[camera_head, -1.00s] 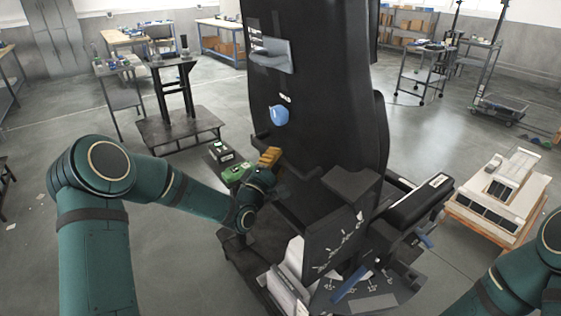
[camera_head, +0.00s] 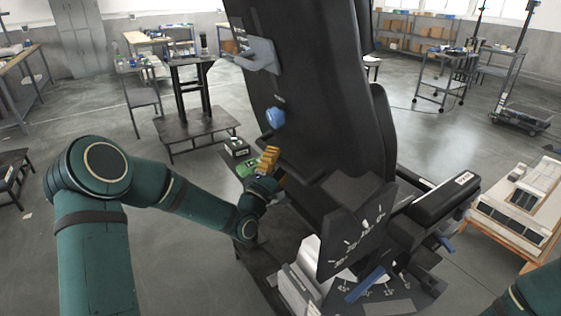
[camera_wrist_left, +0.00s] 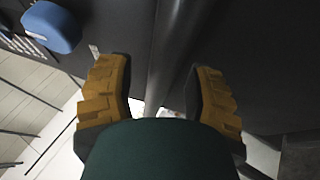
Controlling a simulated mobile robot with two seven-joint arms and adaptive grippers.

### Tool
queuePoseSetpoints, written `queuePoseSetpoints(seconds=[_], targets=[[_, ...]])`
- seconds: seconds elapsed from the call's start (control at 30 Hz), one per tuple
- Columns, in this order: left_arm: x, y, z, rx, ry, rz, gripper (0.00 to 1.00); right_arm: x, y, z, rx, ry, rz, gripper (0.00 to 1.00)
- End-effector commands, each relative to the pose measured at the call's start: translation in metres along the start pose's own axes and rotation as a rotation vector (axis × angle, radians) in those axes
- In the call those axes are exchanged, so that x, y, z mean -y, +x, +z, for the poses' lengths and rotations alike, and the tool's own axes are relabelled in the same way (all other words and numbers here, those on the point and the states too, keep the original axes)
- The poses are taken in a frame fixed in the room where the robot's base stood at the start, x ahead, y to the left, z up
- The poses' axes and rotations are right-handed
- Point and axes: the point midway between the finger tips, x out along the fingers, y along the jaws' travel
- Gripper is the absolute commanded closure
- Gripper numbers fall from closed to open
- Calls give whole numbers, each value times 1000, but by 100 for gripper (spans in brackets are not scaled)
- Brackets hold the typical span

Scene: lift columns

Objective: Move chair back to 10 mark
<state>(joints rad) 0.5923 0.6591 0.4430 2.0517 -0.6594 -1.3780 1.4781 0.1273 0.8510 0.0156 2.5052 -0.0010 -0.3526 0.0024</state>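The chair has a tall black back (camera_head: 318,100), leaning to the left in the head view. A blue knob (camera_head: 275,118) is on its side; it also shows in the left wrist view (camera_wrist_left: 52,27). Beside the seat stands a dark panel (camera_head: 355,230) with white tick marks, and a blue lever (camera_head: 366,285) is below it. The mark numbers are too small to read. My left gripper (camera_head: 270,160) is at the lower left side of the back. In the left wrist view its yellow fingers (camera_wrist_left: 160,95) are apart, with a dark bar between them. My right gripper is out of view.
A grey handle-like bracket (camera_head: 255,55) sticks out from the upper back. A black stand (camera_head: 192,100) is behind on the left. A low wooden table (camera_head: 520,205) with white-topped pieces is at the right. Open grey floor lies between them.

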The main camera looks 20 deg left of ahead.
Motion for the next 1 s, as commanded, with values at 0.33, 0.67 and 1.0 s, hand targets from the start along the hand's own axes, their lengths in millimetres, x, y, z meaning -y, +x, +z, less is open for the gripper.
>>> queuePoseSetpoints(seconds=[0.33,0.67,1.0], targets=[[0,-4,0,1,0,0,48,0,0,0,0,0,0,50],[1,-60,-1,-2,-1,-4,48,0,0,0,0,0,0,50],[0,-112,0,0,0,-1,48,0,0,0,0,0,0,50]])
